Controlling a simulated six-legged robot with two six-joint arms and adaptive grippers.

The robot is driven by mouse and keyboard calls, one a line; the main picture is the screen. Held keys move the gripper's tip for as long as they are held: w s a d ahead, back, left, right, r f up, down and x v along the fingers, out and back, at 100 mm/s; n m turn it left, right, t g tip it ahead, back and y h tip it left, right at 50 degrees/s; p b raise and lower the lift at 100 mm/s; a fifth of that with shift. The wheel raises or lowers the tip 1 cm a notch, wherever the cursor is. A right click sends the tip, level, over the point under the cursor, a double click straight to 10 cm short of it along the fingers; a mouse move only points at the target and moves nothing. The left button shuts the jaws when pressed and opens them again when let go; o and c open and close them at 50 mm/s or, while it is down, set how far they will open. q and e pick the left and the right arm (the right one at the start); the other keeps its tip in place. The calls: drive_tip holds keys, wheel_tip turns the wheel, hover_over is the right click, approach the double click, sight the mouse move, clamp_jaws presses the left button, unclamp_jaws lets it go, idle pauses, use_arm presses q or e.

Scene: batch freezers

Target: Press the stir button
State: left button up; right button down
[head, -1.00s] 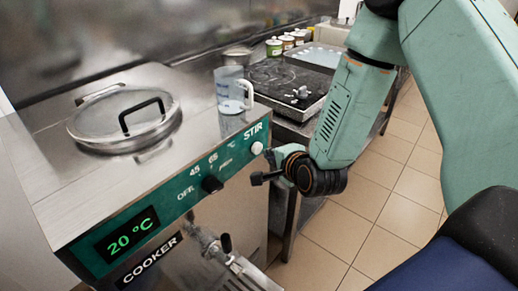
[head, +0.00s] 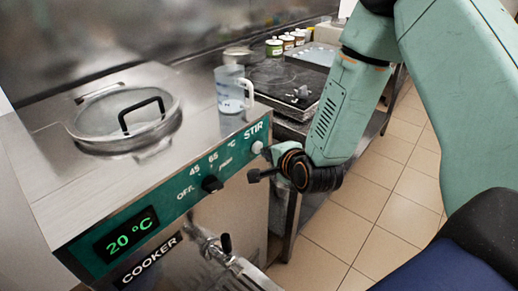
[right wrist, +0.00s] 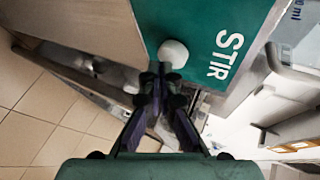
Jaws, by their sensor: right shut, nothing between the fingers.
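The stir button (head: 257,147) is a round white knob at the right end of the cooker's green control panel (head: 178,192), under the word STIR. In the right wrist view the button (right wrist: 174,52) shows just beyond my fingertips, slightly up and right of them. My right gripper (head: 267,153) is beside the button in the head view, partly hidden by its own wrist. Its fingers (right wrist: 157,72) are shut with nothing between them. I cannot tell whether the tips touch the button. My left gripper is not in view.
A black dial (head: 212,184) and a 20 °C display (head: 131,231) are on the same panel. A tap (head: 222,247) sticks out below. A lidded pot opening (head: 125,113) and a clear jug (head: 230,90) are on top. Tiled floor (head: 345,226) is free at right.

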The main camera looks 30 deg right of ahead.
drive_tip(key=shift+w+a+b, duration=0.2)
drive_tip(key=shift+w+b, duration=0.1)
drive_tip(key=shift+w, duration=0.15)
idle(0.8)
idle(0.3)
drive_tip(key=shift+s+d+p, duration=0.15)
drive_tip(key=shift+s+d, duration=0.05)
drive_tip(key=shift+s, duration=0.25)
drive_tip(key=shift+s+d+p, duration=0.15)
drive_tip(key=shift+s+d, duration=0.05)
drive_tip(key=shift+s, duration=0.25)
drive_tip(key=s+p, duration=0.1)
drive_tip(key=s+d, duration=0.1)
drive_tip(key=s, duration=0.1)
drive_tip(key=s+d+p, duration=0.1)
drive_tip(key=shift+s+p, duration=0.3)
drive_tip(key=shift+p, duration=0.05)
drive_tip(key=shift+a+f, duration=0.1)
idle(2.2)
